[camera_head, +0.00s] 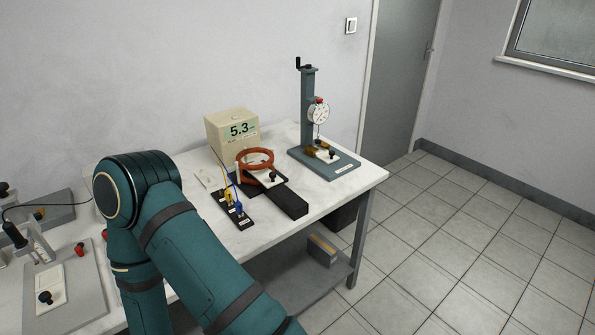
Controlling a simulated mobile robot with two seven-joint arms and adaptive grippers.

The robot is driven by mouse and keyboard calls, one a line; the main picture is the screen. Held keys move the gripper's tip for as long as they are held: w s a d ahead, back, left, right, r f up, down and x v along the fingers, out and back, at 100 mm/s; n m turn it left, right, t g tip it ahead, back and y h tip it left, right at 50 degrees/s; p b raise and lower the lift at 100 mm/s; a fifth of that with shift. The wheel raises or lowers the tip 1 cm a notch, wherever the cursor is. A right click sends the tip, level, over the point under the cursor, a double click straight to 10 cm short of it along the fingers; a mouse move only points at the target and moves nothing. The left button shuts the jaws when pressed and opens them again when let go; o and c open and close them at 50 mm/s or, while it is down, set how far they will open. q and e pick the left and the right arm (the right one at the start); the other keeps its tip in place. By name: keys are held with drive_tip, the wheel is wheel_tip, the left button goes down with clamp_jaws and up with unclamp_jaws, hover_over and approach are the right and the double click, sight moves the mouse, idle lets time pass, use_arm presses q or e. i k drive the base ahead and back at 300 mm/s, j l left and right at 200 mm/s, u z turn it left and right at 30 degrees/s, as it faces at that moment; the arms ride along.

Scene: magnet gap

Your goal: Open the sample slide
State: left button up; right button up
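No part is readably labelled as the sample slide. A small pale plate with a black knob (271,177) sits on a black rail (288,203) by an orange-red coil ring (256,160) on the bench. A similar knobbed plate (327,156) is on the base of the dial gauge stand. Another pale plate with a black knob (48,295) lies on a grey base at the lower left. I cannot tell whether any of them is open. Neither gripper shows; only teal links of one of my arms cross the lower left, hiding part of the bench.
A beige meter (232,132) reading 5.3 stands at the back. A black terminal strip (232,210) with yellow and blue plugged leads lies before it. The dial gauge stand (308,100) rises at the back right. The bench's right front edge is clear; open tiled floor lies beyond.

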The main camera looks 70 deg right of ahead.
sight(263, 170)
drive_tip(key=l+z, duration=0.1)
drive_tip(key=z, duration=2)
